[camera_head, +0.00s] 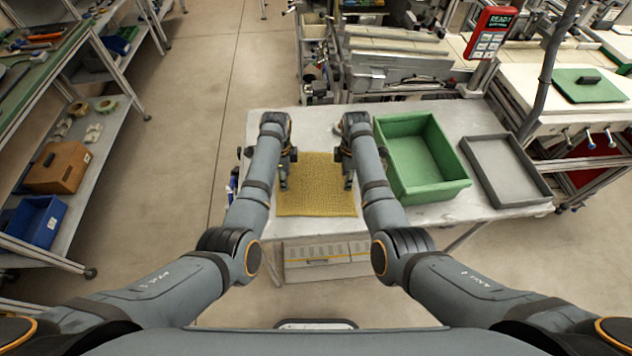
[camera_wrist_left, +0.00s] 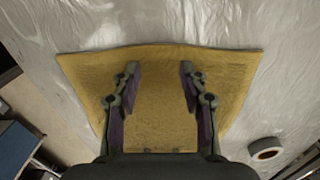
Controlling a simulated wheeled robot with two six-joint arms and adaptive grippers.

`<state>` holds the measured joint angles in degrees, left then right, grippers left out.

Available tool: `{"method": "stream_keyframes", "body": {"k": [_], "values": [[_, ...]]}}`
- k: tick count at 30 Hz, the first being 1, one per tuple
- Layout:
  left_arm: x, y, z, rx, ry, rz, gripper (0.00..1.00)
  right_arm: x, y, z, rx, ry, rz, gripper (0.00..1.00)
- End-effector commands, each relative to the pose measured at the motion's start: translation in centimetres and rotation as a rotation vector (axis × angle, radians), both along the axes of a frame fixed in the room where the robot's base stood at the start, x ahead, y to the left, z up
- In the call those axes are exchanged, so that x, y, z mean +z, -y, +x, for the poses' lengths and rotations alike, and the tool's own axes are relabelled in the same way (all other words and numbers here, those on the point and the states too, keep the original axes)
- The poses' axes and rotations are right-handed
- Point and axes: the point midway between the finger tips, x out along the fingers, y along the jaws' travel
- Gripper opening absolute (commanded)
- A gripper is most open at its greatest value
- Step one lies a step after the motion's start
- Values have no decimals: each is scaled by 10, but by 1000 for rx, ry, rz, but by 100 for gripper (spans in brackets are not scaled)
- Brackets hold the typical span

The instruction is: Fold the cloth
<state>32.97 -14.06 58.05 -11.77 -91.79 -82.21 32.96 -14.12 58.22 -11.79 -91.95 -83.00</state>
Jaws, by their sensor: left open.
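A yellow cloth (camera_head: 317,192) lies flat and spread out on the pale work table. It also shows in the left wrist view (camera_wrist_left: 160,125), with its edges a little wavy. My left gripper (camera_head: 284,184) is over the cloth's left side. In the left wrist view its two fingers (camera_wrist_left: 160,68) stand apart with only cloth visible between them. My right gripper (camera_head: 348,184) is at the cloth's right side; its jaws are too small to read. Parts of the cloth's side edges are hidden by the grippers in the head view.
A green bin (camera_head: 417,155) stands close to the right arm, with a grey tray (camera_head: 506,170) beyond it. A dark tape reel (camera_wrist_left: 265,148) lies near the cloth in the left wrist view. The table's near edge runs just below the cloth.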

Motion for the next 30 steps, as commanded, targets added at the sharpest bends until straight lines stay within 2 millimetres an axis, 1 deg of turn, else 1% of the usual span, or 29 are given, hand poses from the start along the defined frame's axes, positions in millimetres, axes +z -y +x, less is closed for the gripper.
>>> {"method": "stream_keyframes", "body": {"k": [4, 6, 24, 25, 30], "values": [[-7, 0, 0, 0, 0, 0, 43, -7, 0, 0, 0, 0, -1, 43], [-4, 0, 0, 0, 0, 0, 42, -4, 0, 0, 0, 0, -1, 42], [-7, 0, -1, 0, -3, 0, 2, -6, 0, -1, 0, -2, -1, 1], [-7, 0, -1, 0, -3, 0, 0, -6, 0, -1, 0, -2, -1, 0], [-7, 0, -1, 0, -3, 1, 0, -7, 0, -1, 0, -2, -1, 0]]}}
